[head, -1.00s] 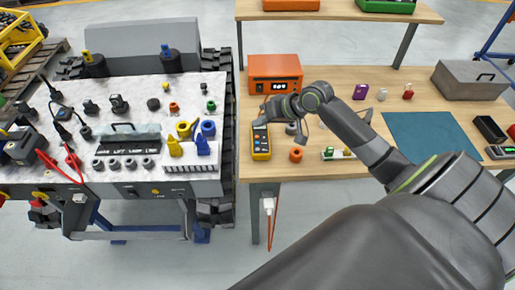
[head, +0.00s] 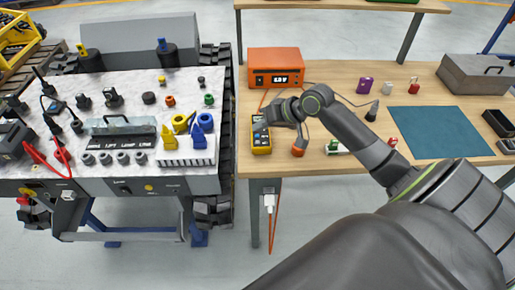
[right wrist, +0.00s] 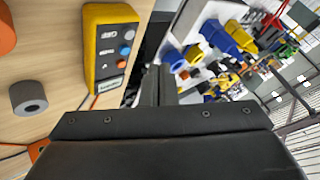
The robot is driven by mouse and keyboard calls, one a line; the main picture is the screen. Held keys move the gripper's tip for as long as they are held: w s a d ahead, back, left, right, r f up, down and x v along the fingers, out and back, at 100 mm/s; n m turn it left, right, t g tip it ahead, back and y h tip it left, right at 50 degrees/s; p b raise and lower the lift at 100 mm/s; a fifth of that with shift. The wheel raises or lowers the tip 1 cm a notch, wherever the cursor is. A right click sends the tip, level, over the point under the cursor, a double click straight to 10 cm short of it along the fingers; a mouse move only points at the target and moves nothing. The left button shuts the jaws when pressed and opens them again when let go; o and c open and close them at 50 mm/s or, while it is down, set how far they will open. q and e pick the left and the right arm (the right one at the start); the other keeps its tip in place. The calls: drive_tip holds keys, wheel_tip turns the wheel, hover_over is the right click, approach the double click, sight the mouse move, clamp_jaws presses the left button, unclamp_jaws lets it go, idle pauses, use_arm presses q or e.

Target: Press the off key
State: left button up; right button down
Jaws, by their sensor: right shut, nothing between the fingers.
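A yellow handheld device with a dark face (head: 261,143) lies near the left edge of the wooden table. In the right wrist view the device (right wrist: 95,50) shows a small greenish display, white labels and several round buttons, among them a blue one (right wrist: 125,50) and an orange one (right wrist: 129,34). I cannot read which is the off key. My right gripper (head: 260,126) is shut and empty, over the device's upper part in the head view. In the right wrist view its fingers (right wrist: 156,84) appear beside the device; contact cannot be told. My left gripper is not in view.
An orange power unit (head: 276,68) with a lit display stands behind the device. An orange ring (head: 297,151) lies to the right of the device. A grey ring (right wrist: 28,96) shows in the wrist view. A grey workbench (head: 150,180) with several fittings stands to the left.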

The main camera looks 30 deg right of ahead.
sight(261, 145)
drive_tip(key=shift+f+b, duration=0.3)
drive_tip(key=shift+f, duration=0.45)
drive_tip(key=shift+f+b, duration=0.3)
drive_tip(key=shift+f, duration=0.6)
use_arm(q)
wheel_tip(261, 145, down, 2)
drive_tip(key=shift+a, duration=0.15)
use_arm(e)
drive_tip(key=shift+f, duration=0.15)
idle(0.3)
drive_tip(key=shift+f, duration=0.15)
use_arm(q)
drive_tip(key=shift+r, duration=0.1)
use_arm(e)
drive_tip(key=shift+f, duration=0.1)
drive_tip(key=shift+f, duration=0.4)
idle(0.7)
use_arm(q)
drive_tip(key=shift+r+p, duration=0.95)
drive_tip(key=shift+p, duration=0.2)
use_arm(e)
drive_tip(key=shift+r, duration=0.8)
